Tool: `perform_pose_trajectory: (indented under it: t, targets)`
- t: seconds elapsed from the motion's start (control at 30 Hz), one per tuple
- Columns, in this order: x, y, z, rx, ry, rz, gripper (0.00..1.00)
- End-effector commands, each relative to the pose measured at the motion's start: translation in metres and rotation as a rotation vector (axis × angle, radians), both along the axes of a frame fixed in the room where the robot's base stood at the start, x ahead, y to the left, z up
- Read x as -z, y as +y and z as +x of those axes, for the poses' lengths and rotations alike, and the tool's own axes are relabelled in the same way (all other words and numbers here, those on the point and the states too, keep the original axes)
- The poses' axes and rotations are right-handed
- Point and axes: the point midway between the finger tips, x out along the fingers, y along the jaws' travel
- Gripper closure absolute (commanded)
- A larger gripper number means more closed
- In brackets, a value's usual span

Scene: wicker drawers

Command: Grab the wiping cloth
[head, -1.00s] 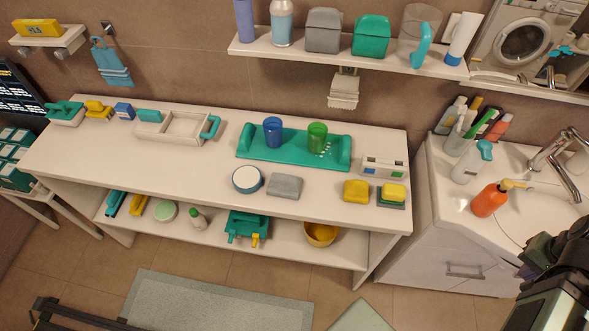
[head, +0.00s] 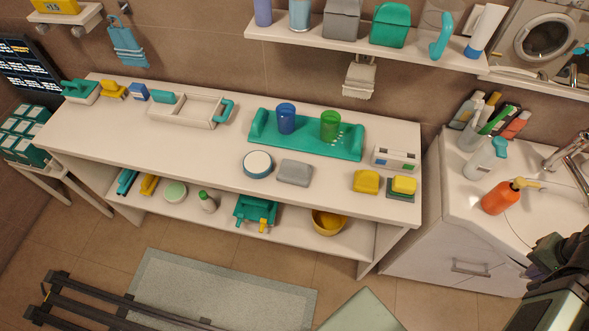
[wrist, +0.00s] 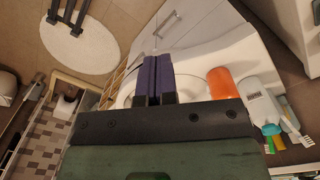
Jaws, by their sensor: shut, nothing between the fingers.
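A grey folded, cloth-like pad (head: 295,172) lies flat on the white table (head: 215,172), right of a round white-and-blue container; it looks like the wiping cloth. A blue striped cloth (head: 127,45) hangs from a wall hook at the upper left. A pale cloth or brush-like item (head: 359,80) hangs under the wall shelf. My gripper shows at the lower right of the head view, by the sink cabinet, far from the grey pad. In the wrist view my gripper (wrist: 155,68) has its purple fingers together, empty, above the sink area. No cloth is visible in that view.
A green tray (head: 262,142) with a blue and a green cup stands behind the grey pad. Yellow sponges (head: 366,181) lie to its right. The sink cabinet (head: 445,235) carries several bottles, including an orange one (head: 500,197). The table front by the pad is clear.

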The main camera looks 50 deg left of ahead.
Motion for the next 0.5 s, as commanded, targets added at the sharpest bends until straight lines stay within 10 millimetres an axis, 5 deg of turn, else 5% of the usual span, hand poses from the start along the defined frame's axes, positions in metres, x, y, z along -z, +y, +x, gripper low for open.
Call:
perform_pose_trajectory:
  t: [0.27,0.5]
  targets:
    - [0.0000,0.0000,0.0000,0.000,0.000,0.000,0.98]
    - [0.0000,0.0000,0.0000,0.000,0.000,0.000,0.62]
